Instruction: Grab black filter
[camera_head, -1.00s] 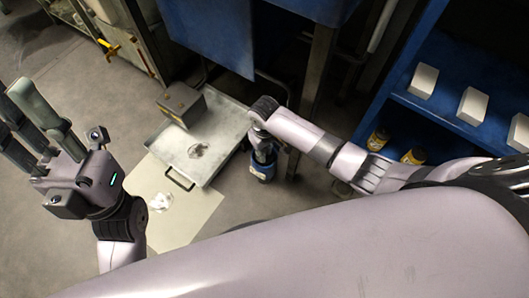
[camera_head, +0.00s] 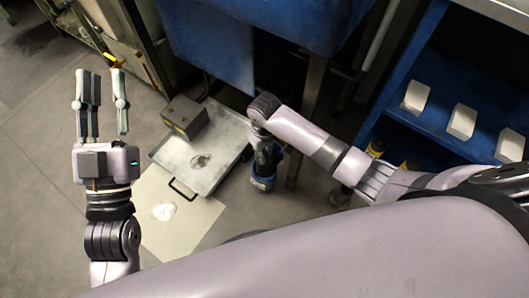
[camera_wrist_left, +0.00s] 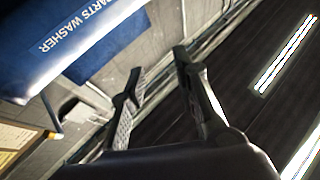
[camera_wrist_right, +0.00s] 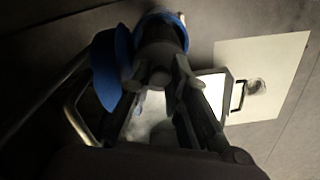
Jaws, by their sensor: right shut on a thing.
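A dark cylinder, apparently the black filter (camera_wrist_right: 163,42), shows at my right fingertips in the right wrist view, with blue edges around and beside it. My right gripper (camera_head: 266,152) points down at a blue container (camera_head: 263,183) beside the metal tray. In the right wrist view its fingers (camera_wrist_right: 160,82) are close together and shut on the dark cylinder. In the head view the gripper and arm largely hide the filter. My left gripper (camera_head: 101,75) is open and empty over the floor at the left, its fingers apart in the left wrist view (camera_wrist_left: 158,65) too.
A metal tray (camera_head: 210,175) with a dark box (camera_head: 184,117) lies left of the container. A pale sheet (camera_head: 195,225) with a white patch lies on the floor. A blue parts washer (camera_wrist_left: 75,35) stands behind. Blue shelves (camera_head: 440,110) with white blocks are at the right.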

